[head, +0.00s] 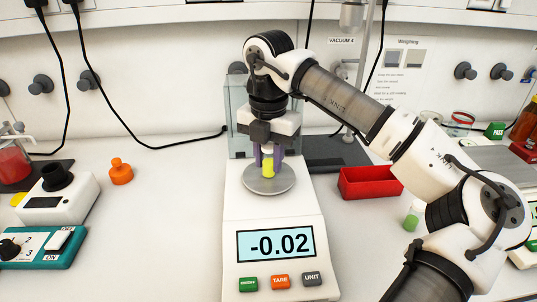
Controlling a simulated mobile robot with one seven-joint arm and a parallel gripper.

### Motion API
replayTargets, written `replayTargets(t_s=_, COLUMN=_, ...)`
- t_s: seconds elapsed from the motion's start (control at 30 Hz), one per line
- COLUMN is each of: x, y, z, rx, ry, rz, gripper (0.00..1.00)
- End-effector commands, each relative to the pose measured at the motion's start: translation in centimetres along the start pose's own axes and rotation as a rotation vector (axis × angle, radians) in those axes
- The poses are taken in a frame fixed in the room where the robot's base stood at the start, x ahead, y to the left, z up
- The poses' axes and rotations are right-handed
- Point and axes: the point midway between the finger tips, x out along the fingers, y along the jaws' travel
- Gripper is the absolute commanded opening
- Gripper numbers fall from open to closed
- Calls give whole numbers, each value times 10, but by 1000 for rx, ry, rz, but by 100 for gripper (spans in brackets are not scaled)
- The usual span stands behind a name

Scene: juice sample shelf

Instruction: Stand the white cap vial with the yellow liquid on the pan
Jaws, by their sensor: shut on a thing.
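The vial with yellow liquid (268,168) is upright between the fingers of my gripper (268,157), over the round grey pan (270,187) of the balance (280,213). My gripper is shut on the vial's upper part, and its fingers partly hide the white cap. The vial's lower end is at or just above the pan; I cannot tell whether it touches. The balance display (276,244) reads -0.02.
A red tray (369,184) stands right of the balance. Another small vial (413,215) stands near my arm. An orange weight-like piece (121,172) and a white device (60,200) are on the left. The bench between them and the balance is clear.

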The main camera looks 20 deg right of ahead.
Motion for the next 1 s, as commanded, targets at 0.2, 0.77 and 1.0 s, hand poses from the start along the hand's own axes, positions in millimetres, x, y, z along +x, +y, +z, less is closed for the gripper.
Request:
replayTargets(t_s=0.2, x=1, y=0, z=0, rx=0, ry=-1, rz=0, gripper=4)
replayTargets(t_s=0.77, x=0, y=0, z=0, rx=0, ry=-1, rz=0, gripper=48)
replayTargets(t_s=1.0, x=-31, y=0, z=0, rx=3, ry=-6, rz=-1, gripper=48)
